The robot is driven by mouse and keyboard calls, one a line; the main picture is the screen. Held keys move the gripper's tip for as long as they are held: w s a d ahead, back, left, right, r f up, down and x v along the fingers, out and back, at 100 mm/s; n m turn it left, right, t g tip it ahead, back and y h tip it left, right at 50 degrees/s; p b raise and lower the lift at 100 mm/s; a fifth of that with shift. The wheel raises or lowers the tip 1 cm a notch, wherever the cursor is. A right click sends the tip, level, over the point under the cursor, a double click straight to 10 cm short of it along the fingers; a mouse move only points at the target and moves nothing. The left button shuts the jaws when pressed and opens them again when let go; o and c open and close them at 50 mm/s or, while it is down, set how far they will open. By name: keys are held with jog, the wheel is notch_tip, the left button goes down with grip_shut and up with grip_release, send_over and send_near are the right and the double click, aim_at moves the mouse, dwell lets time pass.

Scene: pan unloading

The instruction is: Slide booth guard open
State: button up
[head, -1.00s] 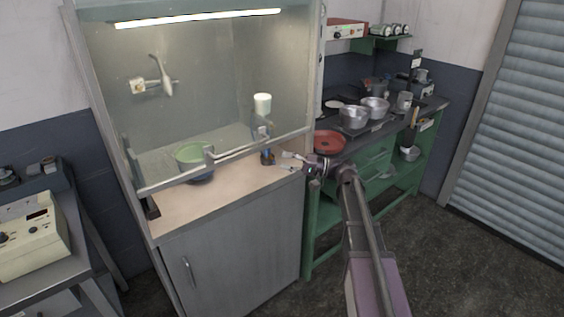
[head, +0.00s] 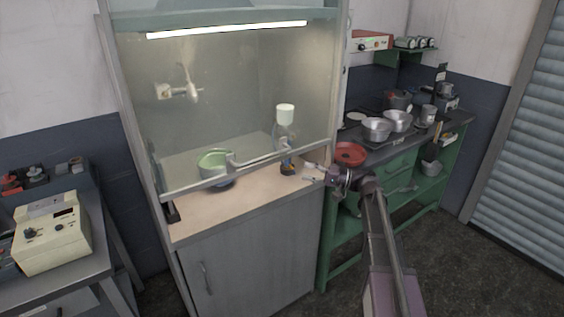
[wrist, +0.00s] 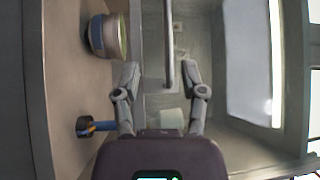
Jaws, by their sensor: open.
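The booth guard is a clear pane with a grey lower rail (head: 262,158) and a small handle (head: 230,159) near the rail's middle. The guard is down part way, with a gap between its rail and the booth worktop (head: 200,213). My gripper (head: 314,172) is open and empty at the right end of the booth front, to the right of the handle. In the wrist view my gripper (wrist: 162,78) has its fingers spread, with a grey bar (wrist: 169,45) showing between them. I cannot tell whether they touch it.
Inside the booth are a green bowl (head: 213,160) and a small dark and blue item (head: 288,168); both lie near the gap. A white-topped bottle (head: 285,115) stands behind the glass. A green bench with a red pan (head: 349,153) and pots is to the right.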

aim_at(268, 157)
jog(key=r+m+h+p, duration=0.1)
jog(key=p, duration=0.2)
jog(key=w+r+m+h+p, duration=0.1)
jog(key=r+p, duration=0.1)
jog(key=p, duration=0.1)
jog(key=r+p, duration=0.2)
jog(key=p, duration=0.1)
jog(key=shift+w+a+m+g+h, duration=0.2)
jog(key=shift+w+m+g+h, duration=0.1)
jog(key=shift+m+h, duration=0.1)
jog(key=shift+a+f, duration=0.1)
jog(key=shift+b+x, duration=1)
jog(key=shift+x, duration=5.75)
grip_shut()
